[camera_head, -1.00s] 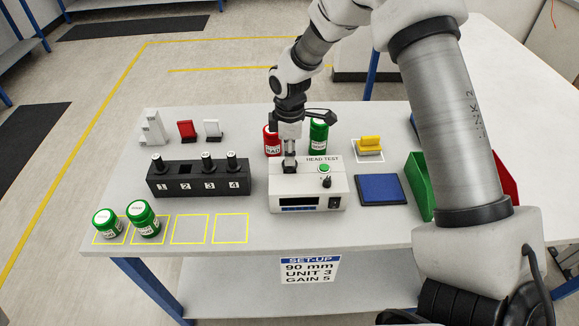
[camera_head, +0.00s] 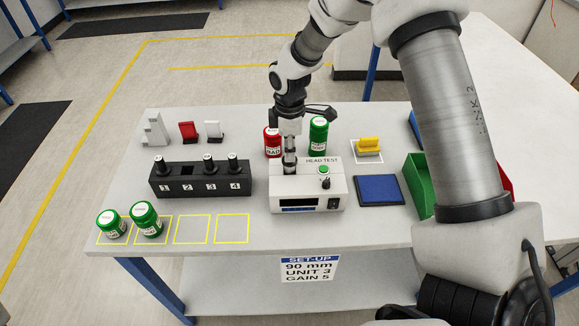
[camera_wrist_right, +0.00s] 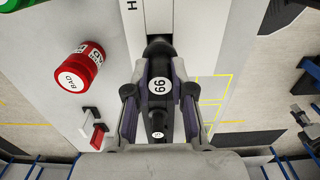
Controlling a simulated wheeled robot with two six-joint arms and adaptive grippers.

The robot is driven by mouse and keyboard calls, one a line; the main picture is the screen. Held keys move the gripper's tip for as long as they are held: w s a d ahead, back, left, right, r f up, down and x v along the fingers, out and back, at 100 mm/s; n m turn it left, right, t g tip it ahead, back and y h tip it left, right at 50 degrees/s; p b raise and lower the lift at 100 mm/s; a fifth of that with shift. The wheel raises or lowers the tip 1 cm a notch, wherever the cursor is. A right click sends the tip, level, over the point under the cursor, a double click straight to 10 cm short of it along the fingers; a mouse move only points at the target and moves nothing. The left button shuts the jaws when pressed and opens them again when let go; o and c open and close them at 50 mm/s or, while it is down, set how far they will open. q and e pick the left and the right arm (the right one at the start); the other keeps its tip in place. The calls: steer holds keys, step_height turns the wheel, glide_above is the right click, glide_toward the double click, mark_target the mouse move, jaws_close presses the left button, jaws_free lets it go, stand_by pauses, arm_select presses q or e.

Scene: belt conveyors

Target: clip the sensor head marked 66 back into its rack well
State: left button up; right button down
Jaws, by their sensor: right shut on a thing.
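My right gripper (camera_head: 290,153) is over the left part of the white HEAD TEST unit (camera_head: 325,190). In the right wrist view its two fingers are shut on the black sensor head (camera_wrist_right: 158,112), whose white label reads 66. The head's far end points at the test unit; I cannot tell whether it is seated in it or just clear. The black rack (camera_head: 200,185) stands to the left, with wells numbered 1 to 4. Black heads stand upright in wells 1, 3 and 4. Well 2 (camera_head: 185,169) is empty. My left gripper is not in view.
A red jar marked BAD (camera_head: 271,143) and a green jar (camera_head: 318,135) stand behind the test unit. Two green jars (camera_head: 147,219) stand front left by empty yellow squares. A blue pad (camera_head: 380,189) and green bin (camera_head: 418,185) are at right.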

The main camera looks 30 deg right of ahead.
steer(key=shift+r+p, duration=2.4)
steer(key=shift+r, duration=0.3)
steer(key=shift+f, duration=0.15)
